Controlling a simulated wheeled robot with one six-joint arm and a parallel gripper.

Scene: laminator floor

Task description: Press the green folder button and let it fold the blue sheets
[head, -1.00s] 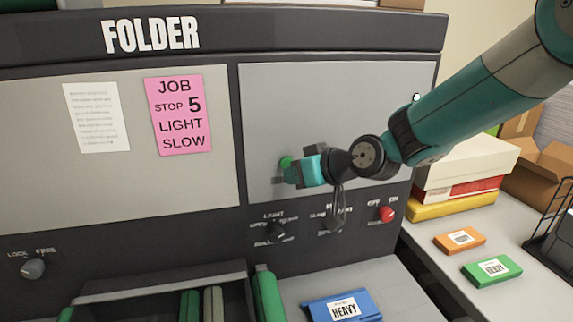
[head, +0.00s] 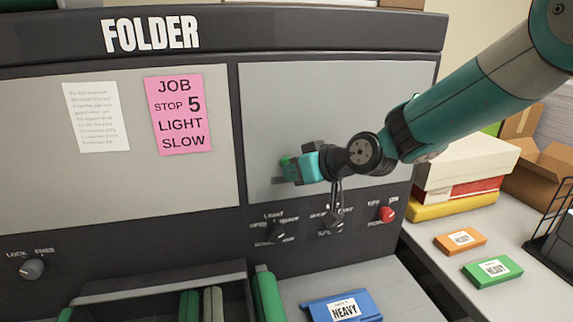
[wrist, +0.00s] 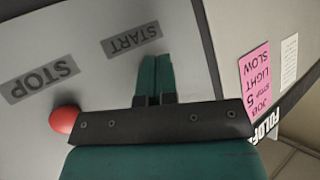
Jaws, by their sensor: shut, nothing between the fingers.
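The folder (head: 340,85) is a dark machine with a light grey panel. My gripper (head: 288,168) is shut and empty at the lower left of this panel. In the wrist view its two dark green fingers (wrist: 155,76) lie together just below the START label (wrist: 132,40). The green button cannot be told apart from the fingers; they seem to cover it, and I cannot tell whether they touch it. A red button (wrist: 64,119) is beside the STOP label (wrist: 40,79). No loose blue sheets show; a blue pack marked HEAVY (head: 345,308) lies in front.
Below the panel are two selector knobs (head: 277,232) and a red OFF/ON switch (head: 387,214). A pink note (head: 179,142) reads JOB, STOP 5, LIGHT, SLOW. At the right, an orange pack (head: 460,241), a green pack (head: 492,271) and stacked boxes (head: 465,166) occupy the side table.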

